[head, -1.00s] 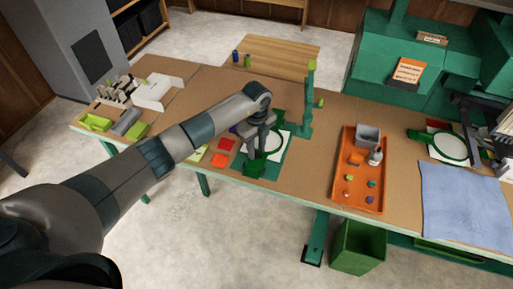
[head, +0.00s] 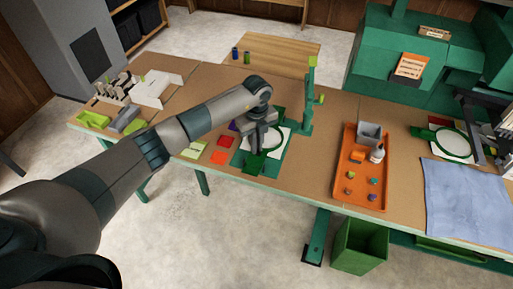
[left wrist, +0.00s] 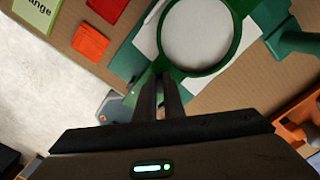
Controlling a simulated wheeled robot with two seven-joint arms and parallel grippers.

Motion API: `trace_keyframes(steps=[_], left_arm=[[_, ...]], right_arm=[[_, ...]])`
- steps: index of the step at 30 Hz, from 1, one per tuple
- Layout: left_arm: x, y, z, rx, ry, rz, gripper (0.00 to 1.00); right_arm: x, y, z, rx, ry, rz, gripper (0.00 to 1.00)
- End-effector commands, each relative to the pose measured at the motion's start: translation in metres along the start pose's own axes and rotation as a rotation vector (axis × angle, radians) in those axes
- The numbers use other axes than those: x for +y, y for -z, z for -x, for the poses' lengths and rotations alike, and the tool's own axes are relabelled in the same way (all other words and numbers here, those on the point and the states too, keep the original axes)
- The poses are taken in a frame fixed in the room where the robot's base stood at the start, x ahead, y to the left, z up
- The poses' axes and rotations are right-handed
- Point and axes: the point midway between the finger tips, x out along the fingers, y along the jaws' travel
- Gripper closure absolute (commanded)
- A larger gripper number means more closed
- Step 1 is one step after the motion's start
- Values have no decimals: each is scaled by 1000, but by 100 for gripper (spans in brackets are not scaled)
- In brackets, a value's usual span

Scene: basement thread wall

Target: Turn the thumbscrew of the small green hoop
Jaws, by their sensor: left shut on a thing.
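The small green hoop (head: 284,137) lies over white cloth on the green base at the near part of the long table. It also shows in the left wrist view (left wrist: 231,52), ringing white cloth. My left gripper (head: 256,150) points down at the hoop's near-left edge. In the left wrist view its fingers (left wrist: 167,82) are close together at the green lug on the hoop's rim, shut on the thumbscrew. The thumbscrew itself is hidden between the fingers.
Red and orange cloth squares (head: 218,158) lie left of the hoop. A green post (head: 308,100) stands just behind it on the right. An orange tray (head: 346,195) with a bottle and small pieces is further right, then a larger green hoop (head: 470,152) and blue cloth (head: 465,205).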

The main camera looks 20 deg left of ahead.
Motion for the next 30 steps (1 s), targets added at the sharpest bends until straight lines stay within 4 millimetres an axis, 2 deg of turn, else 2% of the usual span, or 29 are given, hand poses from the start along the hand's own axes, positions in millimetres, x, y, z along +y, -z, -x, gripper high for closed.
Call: trace_keyframes(steps=[1, 21, 30], left_arm=[[-1, -1, -4, -3, 0, -37, 100], [-5, 1, -5, -3, 1, -646, 100], [-6, 2, -2, -1, 0, -814, 100]], right_arm=[[0, -1, -10, 0, 0, 0, 69], [-1, -8, -88, 0, 0, 0, 69], [-2, -10, -107, 0, 0, 0, 69]])
